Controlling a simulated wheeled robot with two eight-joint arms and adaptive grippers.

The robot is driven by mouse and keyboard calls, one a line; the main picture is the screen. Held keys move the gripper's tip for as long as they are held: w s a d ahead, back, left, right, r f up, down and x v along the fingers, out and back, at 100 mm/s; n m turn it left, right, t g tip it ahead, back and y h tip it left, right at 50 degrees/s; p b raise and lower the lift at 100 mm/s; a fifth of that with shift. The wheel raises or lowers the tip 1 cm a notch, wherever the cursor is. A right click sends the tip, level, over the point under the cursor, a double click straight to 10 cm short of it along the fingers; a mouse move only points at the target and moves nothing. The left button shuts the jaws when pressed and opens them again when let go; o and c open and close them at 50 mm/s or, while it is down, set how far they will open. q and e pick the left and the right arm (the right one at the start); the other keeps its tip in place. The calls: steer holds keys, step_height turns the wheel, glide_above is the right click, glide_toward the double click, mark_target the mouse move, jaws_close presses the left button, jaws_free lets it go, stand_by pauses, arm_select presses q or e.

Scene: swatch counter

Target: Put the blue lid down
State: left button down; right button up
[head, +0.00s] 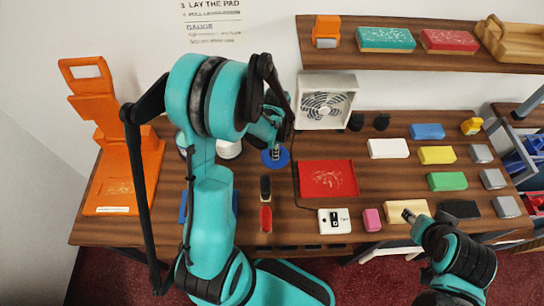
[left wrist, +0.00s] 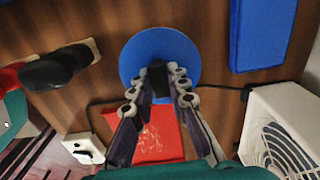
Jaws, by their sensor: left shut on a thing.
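The blue lid (head: 268,158) is a round blue disc over the left-middle of the wooden counter, left of the red tray (head: 327,180). In the left wrist view the lid (left wrist: 140,52) shows as a full disc with a dark knob in its middle. My left gripper (head: 276,152) is shut on that knob; its two fingers (left wrist: 160,80) frame it in the left wrist view. I cannot tell whether the lid touches the counter. My right gripper (head: 408,216) is by the tan block (head: 397,211) at the front; its finger opening is not clear.
A white round container (head: 229,149) is partly hidden behind my left arm. A dark-handled stamp (head: 265,187) and a red one (head: 266,219) stand in front of the lid. A white fan (head: 325,103) is behind. An orange stand (head: 112,150) is at the left.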

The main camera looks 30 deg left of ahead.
arm_select(q)
steer(key=shift+w+a+f, duration=0.25)
steer(key=shift+a+f, duration=0.25)
steer(key=shift+a, duration=0.3)
step_height(320, 180, down, 4)
steer(key=shift+f+b, duration=0.1)
steer(key=shift+b, duration=0.55)
steer(key=c, duration=1.9)
jaws_free()
steer(key=shift+f, duration=0.1)
steer(key=o, duration=0.4)
